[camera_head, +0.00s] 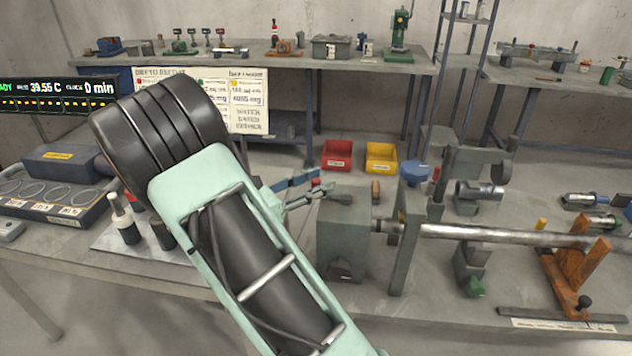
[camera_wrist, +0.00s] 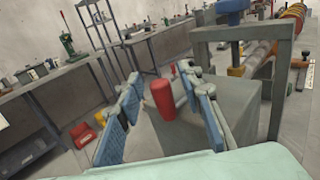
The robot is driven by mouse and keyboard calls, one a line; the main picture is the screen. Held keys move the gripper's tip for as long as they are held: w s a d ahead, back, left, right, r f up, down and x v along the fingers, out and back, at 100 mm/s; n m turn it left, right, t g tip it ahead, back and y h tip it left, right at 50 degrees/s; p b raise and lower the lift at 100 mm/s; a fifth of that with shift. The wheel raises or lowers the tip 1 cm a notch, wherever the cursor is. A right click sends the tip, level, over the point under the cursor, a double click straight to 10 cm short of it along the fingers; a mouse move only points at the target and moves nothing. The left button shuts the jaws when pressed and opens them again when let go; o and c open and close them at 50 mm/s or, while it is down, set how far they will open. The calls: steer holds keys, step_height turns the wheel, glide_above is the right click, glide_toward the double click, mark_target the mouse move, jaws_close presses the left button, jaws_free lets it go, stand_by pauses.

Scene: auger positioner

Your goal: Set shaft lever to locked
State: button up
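A red lever knob (camera_wrist: 163,98) stands upright between the blue-padded fingers of my gripper (camera_wrist: 160,80) in the wrist view. The fingers are spread, with visible space on both sides of the knob. In the head view, the red knob (camera_head: 316,182) is a small spot beside my gripper (camera_head: 324,187), just above and left of a grey housing block (camera_head: 343,240). The lever's lower part and its lock markings are hidden or too small to read. The long metal shaft (camera_head: 490,234) runs right from the housing through a grey upright frame (camera_head: 404,240).
An orange stand (camera_head: 574,275) stands by the shaft at right. A red bin (camera_head: 337,155) and a yellow bin (camera_head: 381,157) lie behind the housing. My arm covers much of the left bench. The grey frame stands close right of my gripper.

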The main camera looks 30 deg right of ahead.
steer(key=shift+c, duration=0.4)
jaws_close()
